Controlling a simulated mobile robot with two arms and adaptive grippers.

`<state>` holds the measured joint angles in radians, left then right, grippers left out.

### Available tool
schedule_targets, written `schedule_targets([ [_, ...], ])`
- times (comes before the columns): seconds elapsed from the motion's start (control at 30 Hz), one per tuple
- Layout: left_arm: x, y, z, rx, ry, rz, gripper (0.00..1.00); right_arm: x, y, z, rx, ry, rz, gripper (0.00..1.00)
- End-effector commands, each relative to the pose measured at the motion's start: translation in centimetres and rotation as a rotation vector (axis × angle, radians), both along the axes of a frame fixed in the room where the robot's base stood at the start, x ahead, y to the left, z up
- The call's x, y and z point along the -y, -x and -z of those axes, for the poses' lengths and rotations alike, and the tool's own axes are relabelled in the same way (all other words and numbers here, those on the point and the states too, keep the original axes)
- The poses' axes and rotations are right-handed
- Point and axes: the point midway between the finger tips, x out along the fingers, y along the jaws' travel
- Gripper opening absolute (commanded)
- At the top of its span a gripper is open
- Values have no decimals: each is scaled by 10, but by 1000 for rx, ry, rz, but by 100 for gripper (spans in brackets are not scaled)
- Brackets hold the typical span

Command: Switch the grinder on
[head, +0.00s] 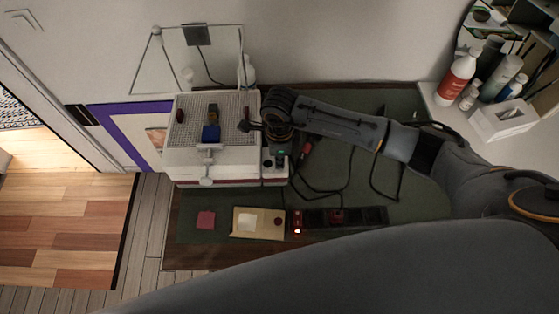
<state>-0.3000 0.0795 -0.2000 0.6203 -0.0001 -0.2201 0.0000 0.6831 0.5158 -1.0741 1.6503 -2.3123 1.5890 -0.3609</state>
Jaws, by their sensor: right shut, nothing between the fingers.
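The grinder (190,160) is a white box with a grid top at the left end of the bench. A blue piece (211,133) sits on its grid. A narrow panel (275,172) with dark round controls and a small green spot is at its right side. My wrist hides part of the grinder's right side. My left gripper is not in view.
A dark power strip (362,216) with red parts and a bright spot lies near the front edge, with black cables behind it. A tan tray (259,233) and a pink square (205,219) lie in front of the grinder. Bottles (459,76) stand on a white shelf at right.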

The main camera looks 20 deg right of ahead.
Motion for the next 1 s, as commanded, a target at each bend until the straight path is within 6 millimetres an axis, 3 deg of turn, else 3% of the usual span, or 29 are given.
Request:
schedule_targets([
  [1.0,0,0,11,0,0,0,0,0,0,11,1,0,0,0],
])
